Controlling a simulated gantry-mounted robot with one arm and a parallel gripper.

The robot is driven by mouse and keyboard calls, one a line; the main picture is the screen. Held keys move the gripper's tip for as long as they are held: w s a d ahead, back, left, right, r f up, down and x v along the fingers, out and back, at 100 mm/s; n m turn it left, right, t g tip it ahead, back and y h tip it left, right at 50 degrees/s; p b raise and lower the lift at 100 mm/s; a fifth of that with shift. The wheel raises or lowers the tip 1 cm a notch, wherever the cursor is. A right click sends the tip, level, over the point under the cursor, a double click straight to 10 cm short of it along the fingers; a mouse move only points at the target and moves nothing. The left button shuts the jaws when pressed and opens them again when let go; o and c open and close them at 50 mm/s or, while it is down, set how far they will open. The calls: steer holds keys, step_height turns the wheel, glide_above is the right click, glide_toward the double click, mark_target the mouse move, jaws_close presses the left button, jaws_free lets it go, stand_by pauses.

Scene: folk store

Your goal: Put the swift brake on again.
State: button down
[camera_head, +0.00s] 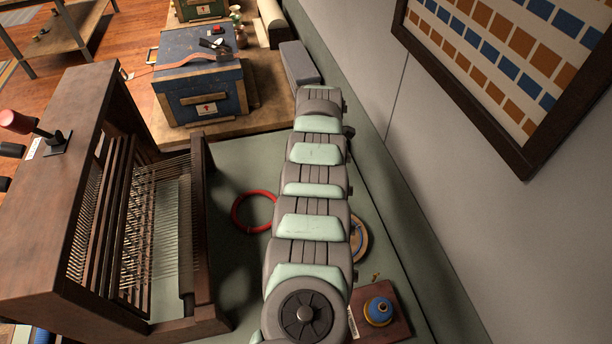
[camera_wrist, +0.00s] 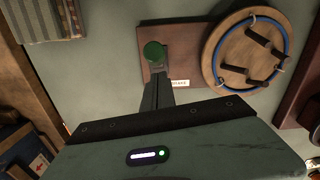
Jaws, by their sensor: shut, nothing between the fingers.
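I take this to be the swift brake. Beside it on the right is a round wooden disc (camera_wrist: 222,72) with dark pegs and a blue ring of yarn, which looks like the swift. My gripper (camera_wrist: 156,80) is shut and empty, its fingertips just below the knob in the picture. I cannot tell whether they touch it. In the head view my arm hides the gripper and knob; the disc (camera_head: 361,246) shows partly.
A dark wooden loom (camera_head: 198,235) stands left on the green tabletop. A red ring (camera_head: 237,215) lies between it and my arm. A blue knob (camera_head: 378,311) sits on a wooden base (camera_head: 398,328) at lower right. A grey block (camera_head: 298,64) and blue chest (camera_head: 200,75) are beyond. The wall bounds the right.

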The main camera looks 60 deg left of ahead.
steer(key=shift+w+f+b, duration=0.15)
steer(key=shift+w+b, duration=0.45)
steer(key=shift+b, duration=0.55)
steer(key=shift+w+d+b, duration=0.1)
steer(key=shift+b, duration=0.25)
steer(key=shift+w+d, duration=0.1)
steer(key=shift+w, duration=0.05)
steer(key=shift+s+r+p, duration=0.2)
steer(key=shift+r+p, duration=0.15)
step_height(320, 180, up, 11)
steer(key=s+p, duration=0.2)
steer(key=p, duration=0.1)
steer(key=shift+d, duration=0.15)
steer(key=shift+r, duration=0.1)
